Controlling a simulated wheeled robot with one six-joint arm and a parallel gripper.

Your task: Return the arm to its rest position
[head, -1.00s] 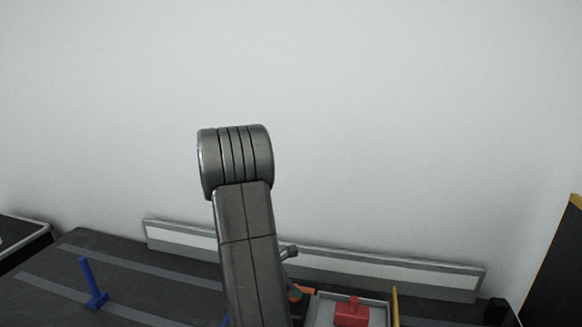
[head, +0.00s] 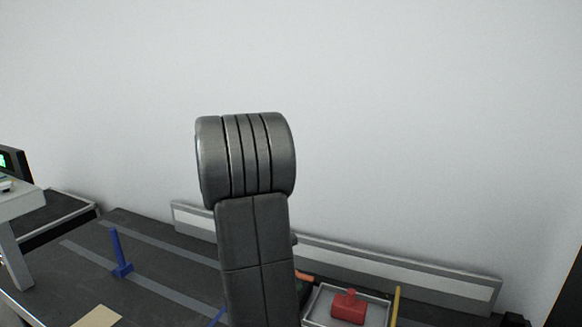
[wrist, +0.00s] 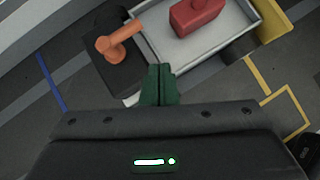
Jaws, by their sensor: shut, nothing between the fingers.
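My arm (head: 253,245) rises in the middle of the head view, its thick rounded joint at the top. The arm hides part of the bench behind it. My gripper (wrist: 159,72) shows in the wrist view as two green fingers pressed together, with nothing between them. In that view the fingers appear over the near edge of a grey tray (wrist: 238,50). I cannot tell their height above it.
A red block-like part (head: 348,307) lies in the tray. An orange part (wrist: 120,42) sits on a dark block left of it. A blue upright post (head: 117,250) and yellow post (head: 396,303) stand on the dark bench (head: 75,262). A long rail (head: 400,275) lies along the wall.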

